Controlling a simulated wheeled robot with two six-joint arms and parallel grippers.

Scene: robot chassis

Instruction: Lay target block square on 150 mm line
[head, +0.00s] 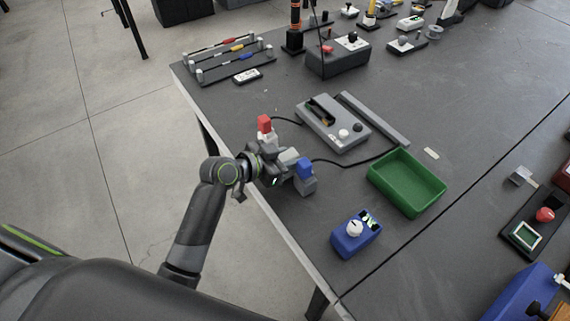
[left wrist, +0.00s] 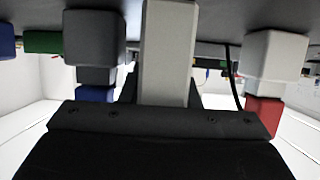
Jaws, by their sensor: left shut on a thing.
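My left gripper (head: 276,166) is at the table's near left edge, low over the top. It is shut on a pale grey block (head: 289,156), which also fills the middle of the left wrist view (left wrist: 168,50). I take this to be the target block. A red-topped grey piece (head: 265,127) stands on its far side and a blue-topped grey piece (head: 305,171) on its near right side; the left wrist view shows both, apart from the held block. I cannot make out a 150 mm line. My right gripper is not in view.
Black cables run from these pieces to a grey box with knobs (head: 333,124). A grey bar (head: 375,120) lies beside it. A green tray (head: 408,182) and a blue box with a white knob (head: 352,236) stand to the right. The table's left edge (head: 238,173) is close.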

